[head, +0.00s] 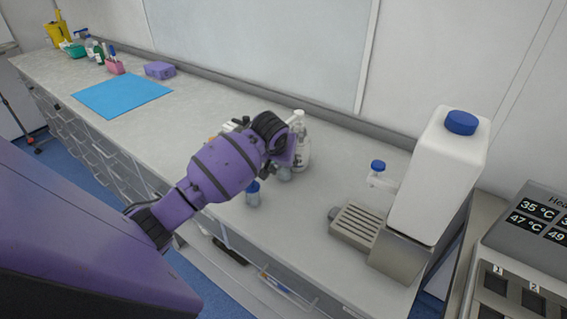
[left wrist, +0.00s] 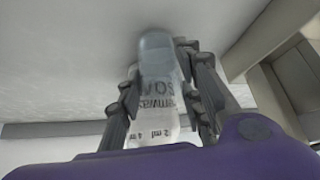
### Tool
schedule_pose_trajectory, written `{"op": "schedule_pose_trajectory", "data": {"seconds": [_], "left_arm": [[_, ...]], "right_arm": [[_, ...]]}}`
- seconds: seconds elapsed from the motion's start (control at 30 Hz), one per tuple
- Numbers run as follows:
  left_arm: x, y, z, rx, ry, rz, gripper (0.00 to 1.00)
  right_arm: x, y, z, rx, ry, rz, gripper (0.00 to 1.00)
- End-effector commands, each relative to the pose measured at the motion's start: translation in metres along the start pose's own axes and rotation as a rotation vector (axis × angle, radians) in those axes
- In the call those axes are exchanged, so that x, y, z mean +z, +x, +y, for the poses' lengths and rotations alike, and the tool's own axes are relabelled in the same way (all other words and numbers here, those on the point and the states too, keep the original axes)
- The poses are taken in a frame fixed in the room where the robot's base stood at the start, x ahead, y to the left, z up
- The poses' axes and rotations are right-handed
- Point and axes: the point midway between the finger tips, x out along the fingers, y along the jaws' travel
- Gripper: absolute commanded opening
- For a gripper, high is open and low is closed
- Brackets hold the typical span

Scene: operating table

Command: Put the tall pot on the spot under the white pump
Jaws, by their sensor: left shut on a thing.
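My left gripper (head: 287,152) reaches across the counter and is shut on a pale, clear-looking pot (left wrist: 158,58), which shows between the fingers in the left wrist view. Dark lettering shows at the pot's near part; I cannot tell if it is on the pot or seen through it. In the head view the gripper mostly hides this pot. A white tank with a blue cap (head: 437,185) stands at the right. Its small white pump nozzle with a blue top (head: 379,174) juts out over a slatted grey tray (head: 356,223). The tray is clear.
A white bottle (head: 303,158) stands just behind the gripper. A small blue-capped pot (head: 252,194) stands in front of it, near the counter edge. A display unit (head: 525,240) is at the far right. A blue mat (head: 121,95) lies at the left.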

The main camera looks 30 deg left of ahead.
Motion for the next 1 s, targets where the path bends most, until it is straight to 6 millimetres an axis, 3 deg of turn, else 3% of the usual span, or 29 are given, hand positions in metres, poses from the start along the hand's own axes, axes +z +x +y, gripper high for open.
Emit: {"op": "schedule_pose_trajectory", "data": {"seconds": [0.33,0.37,0.5,0.83,1.0], "left_arm": [[0.001,0.002,0.001,0.002,-0.001,0.003,0.03],[0.001,0.003,0.001,0.002,-0.001,0.003,0.35],[0.001,0.002,0.000,0.001,-0.001,0.003,0.53],[-0.001,0.001,0.000,0.001,0.000,0.004,0.53],[0.000,-0.018,0.000,0.001,0.002,0.004,0.53]], "right_arm": [[0.000,0.000,0.000,-0.001,0.000,-0.001,0.00],[0.000,0.000,0.000,-0.001,0.000,-0.002,0.00],[0.001,0.000,0.000,-0.001,0.000,-0.002,0.00],[0.001,0.000,0.000,0.000,0.000,-0.003,0.00],[0.005,0.000,0.000,0.000,0.000,-0.010,0.00]]}}
